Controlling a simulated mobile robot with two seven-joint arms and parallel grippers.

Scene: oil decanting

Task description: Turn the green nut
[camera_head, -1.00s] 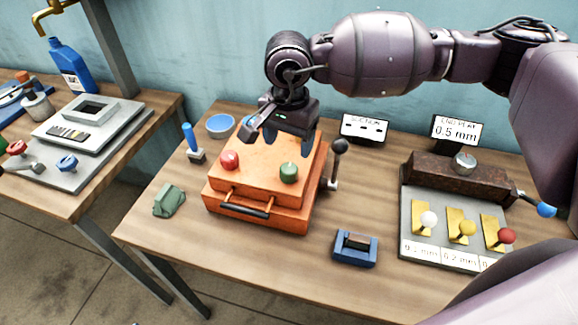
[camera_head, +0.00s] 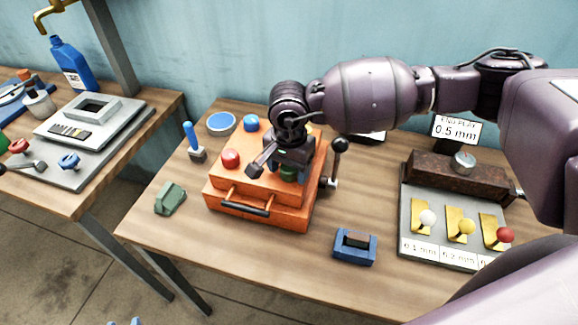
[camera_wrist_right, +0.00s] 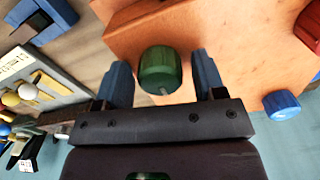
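The green nut (camera_wrist_right: 160,70) is a round knob on top of the orange box (camera_head: 262,210). In the head view the nut (camera_head: 289,173) is mostly hidden by my right gripper (camera_head: 288,176). In the right wrist view my right gripper (camera_wrist_right: 163,80) is open, with one blue finger on each side of the nut and a gap on both sides. My right gripper points down over the box's front right corner. My left gripper is not clearly in view; only small blue tips show at the bottom edge of the head view.
A red nut (camera_head: 231,158) and a blue nut (camera_head: 251,123) stand on the same box. A black-knobbed lever (camera_head: 339,146) stands close at its right. A blue block (camera_head: 355,246) lies in front, and a shim tray (camera_head: 432,248) is at the right. The table's front middle is clear.

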